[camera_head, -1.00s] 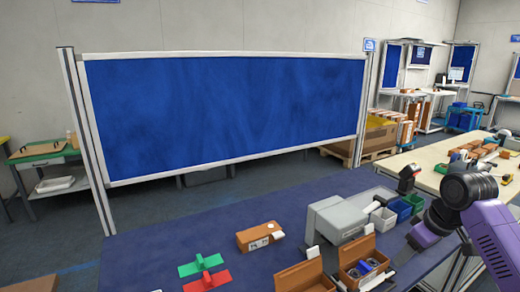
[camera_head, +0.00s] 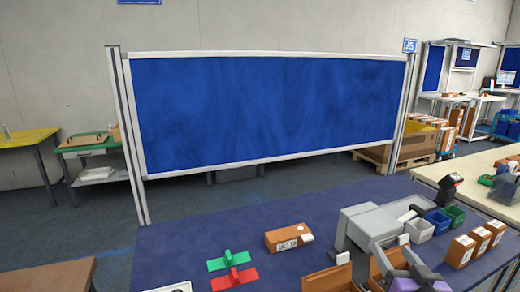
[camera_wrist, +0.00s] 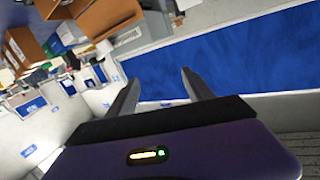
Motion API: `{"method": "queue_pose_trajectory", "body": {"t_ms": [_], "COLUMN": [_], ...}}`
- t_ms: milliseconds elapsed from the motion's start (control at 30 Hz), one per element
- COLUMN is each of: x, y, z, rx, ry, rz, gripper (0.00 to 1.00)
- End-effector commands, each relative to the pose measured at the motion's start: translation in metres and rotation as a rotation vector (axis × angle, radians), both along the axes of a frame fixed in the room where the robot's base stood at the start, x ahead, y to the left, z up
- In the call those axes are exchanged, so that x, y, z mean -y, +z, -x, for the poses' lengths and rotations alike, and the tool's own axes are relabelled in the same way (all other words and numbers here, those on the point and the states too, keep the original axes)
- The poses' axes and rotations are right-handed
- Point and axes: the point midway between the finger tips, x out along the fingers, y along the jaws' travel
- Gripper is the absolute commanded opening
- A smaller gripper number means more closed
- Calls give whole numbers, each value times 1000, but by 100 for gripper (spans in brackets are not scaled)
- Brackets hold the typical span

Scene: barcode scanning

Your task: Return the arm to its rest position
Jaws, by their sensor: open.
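My gripper (camera_wrist: 160,88) shows in the wrist view with its two grey fingers spread apart. Nothing is between them. The purple wrist housing fills the bottom of that view. In the head view, a purple and grey part of my arm (camera_head: 418,283) shows at the bottom edge, right of centre. It overlaps an open brown box in the picture; I cannot tell how far above it is.
The blue table (camera_head: 205,230) holds a brown box (camera_head: 287,238), a green piece (camera_head: 227,260), a red piece (camera_head: 235,279), a grey machine (camera_head: 366,226), small bins (camera_head: 437,221) and several boxes at the right. A blue panel (camera_head: 270,110) stands behind.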

Motion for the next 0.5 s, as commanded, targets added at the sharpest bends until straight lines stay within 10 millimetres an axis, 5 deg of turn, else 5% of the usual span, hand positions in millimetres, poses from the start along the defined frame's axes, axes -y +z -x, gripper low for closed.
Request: {"method": "queue_pose_trajectory", "body": {"t_ms": [500], "x": [-61], "y": [-39], "z": [185], "rx": [176], "ry": [-144], "rz": [-77], "gripper": [60]}}
